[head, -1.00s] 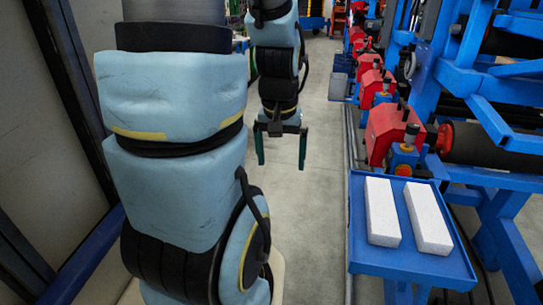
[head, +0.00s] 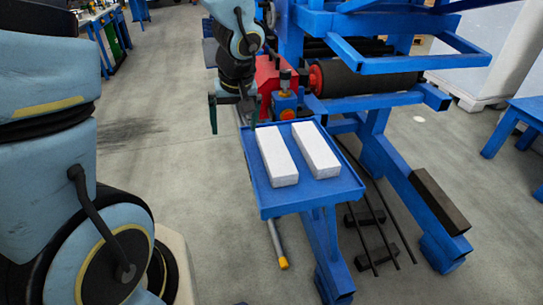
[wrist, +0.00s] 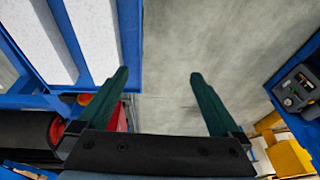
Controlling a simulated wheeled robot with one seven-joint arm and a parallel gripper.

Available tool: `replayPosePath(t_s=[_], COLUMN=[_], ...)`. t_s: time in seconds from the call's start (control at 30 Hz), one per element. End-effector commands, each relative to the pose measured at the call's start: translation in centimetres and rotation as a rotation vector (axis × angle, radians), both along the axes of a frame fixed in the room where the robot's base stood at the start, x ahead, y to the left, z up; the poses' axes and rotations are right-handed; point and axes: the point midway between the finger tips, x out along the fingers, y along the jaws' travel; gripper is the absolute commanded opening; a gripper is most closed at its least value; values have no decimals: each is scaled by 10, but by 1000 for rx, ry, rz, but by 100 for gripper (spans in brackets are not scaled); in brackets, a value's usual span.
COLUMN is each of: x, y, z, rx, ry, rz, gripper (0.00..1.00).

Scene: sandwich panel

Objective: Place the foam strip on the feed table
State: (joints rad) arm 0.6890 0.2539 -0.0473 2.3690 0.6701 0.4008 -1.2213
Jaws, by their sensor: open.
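Two white foam strips lie side by side on a small blue table (head: 325,192) with a raised rim. The left strip (head: 277,155) and the right strip (head: 315,150) are apart, with a gap between them. In the wrist view, the strips (wrist: 93,28) show at the upper left, partly cut off, beside the table's blue rim (wrist: 130,42). My gripper (head: 232,124) is open and empty just off the table's far left corner. In the wrist view, my gripper (wrist: 159,76) has bare floor between its fingers. The pictures do not label which surface is the feed table.
A blue machine frame with a black roller (head: 365,82) and red unit (head: 270,78) stands directly behind the table. Dark rods and blocks (head: 375,240) lie on the floor to its right. Another blue table (head: 525,112) is at the far right.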

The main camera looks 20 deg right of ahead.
Motion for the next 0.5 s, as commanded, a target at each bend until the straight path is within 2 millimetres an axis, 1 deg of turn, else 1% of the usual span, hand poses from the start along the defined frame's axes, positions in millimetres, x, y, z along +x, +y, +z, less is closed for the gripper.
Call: replayPosePath(t_s=[0.03,0.1,0.2,0.3,0.33,0.43,0.5], x=[-6,-13,-22,-28,-29,-28,-23], y=[-25,-52,-81,-97,-100,-104,-104], z=[-6,-11,-15,-17,-18,-27,-38], rx=[-10,-31,-59,-79,-82,-87,-85], ry=[-19,-44,-70,-83,-85,-88,-87], rz=[-21,-24,-26,-25,-25,-22,-21], gripper=[100,100,100,100,100,100,100])
